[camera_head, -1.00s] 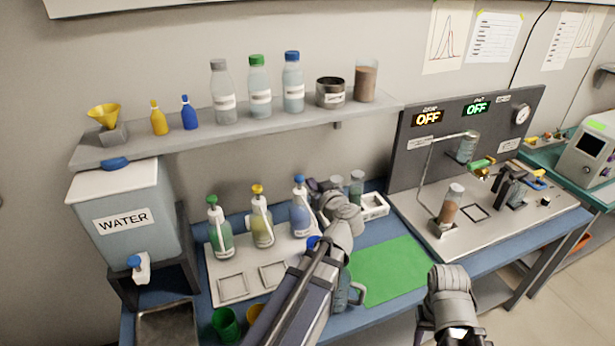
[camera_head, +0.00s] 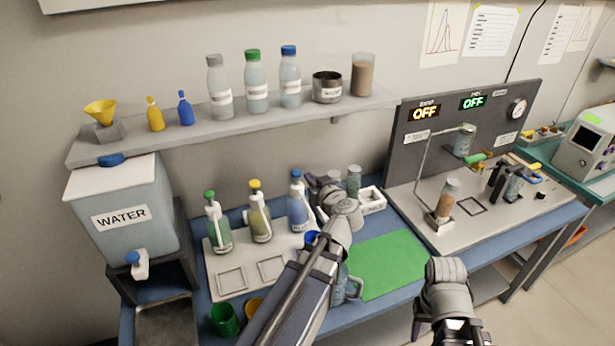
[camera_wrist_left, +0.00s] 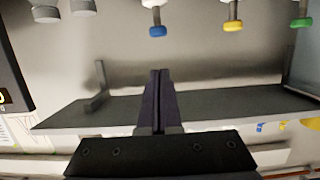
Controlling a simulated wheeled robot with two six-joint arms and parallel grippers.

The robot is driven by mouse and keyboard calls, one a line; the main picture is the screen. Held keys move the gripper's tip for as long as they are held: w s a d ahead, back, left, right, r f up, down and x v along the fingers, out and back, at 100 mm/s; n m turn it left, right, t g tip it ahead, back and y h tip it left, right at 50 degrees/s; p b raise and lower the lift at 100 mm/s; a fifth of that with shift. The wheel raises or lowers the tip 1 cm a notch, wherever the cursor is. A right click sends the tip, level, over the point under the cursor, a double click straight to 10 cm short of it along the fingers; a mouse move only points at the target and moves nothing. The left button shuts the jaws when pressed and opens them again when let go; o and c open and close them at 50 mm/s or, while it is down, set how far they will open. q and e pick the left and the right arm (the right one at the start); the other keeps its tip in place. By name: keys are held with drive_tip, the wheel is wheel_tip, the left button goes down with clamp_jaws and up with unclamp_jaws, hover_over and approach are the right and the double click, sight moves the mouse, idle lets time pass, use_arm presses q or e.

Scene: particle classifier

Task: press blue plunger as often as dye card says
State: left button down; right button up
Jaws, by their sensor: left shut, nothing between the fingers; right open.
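The blue plunger (camera_head: 295,175) tops the pump bottle with blue liquid (camera_head: 298,212), right of the yellow plunger (camera_head: 255,184) and green plunger (camera_head: 209,195). My left gripper (camera_head: 311,179) is shut and empty, close to the right of the blue plunger; contact cannot be told from the head view. The left wrist view, which looks upside down, shows the blue plunger (camera_wrist_left: 157,31) apart from the shut fingertips (camera_wrist_left: 160,72). My right gripper (camera_head: 445,330) is open and empty at the bottom edge, partly cut off. I cannot make out a dye card.
The bottles stand on a pale tray (camera_head: 225,258) with square outlines. A green mat (camera_head: 385,265) lies right of my left arm. A water tank (camera_head: 120,215) stands left. A shelf (camera_head: 350,109) with bottles hangs behind. A machine panel (camera_head: 400,160) reads OFF.

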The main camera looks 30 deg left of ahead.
use_arm(q)
wheel_tip(320, 180, up, 2)
drive_tip(key=shift+r+p, duration=0.25)
drive_tip(key=shift+p, duration=0.7)
drive_tip(key=shift+w, duration=0.1)
drive_tip(key=b, duration=0.3)
hover_over(299, 175)
wheel_tip(299, 175, down, 3)
drive_tip(key=shift+r, duration=0.1)
drive_tip(key=shift+s+d+f+b, duration=0.1)
drive_tip(key=shift+s+f+b, duration=0.05)
drive_tip(key=shift+f+b, duration=0.25)
drive_tip(key=shift+s+d+f+b, duration=0.15)
drive_tip(key=shift+f+b, duration=0.15)
drive_tip(key=shift+f, duration=0.15)
drive_tip(key=shift+f+b, duration=1)
drive_tip(key=shift+f, duration=0.1)
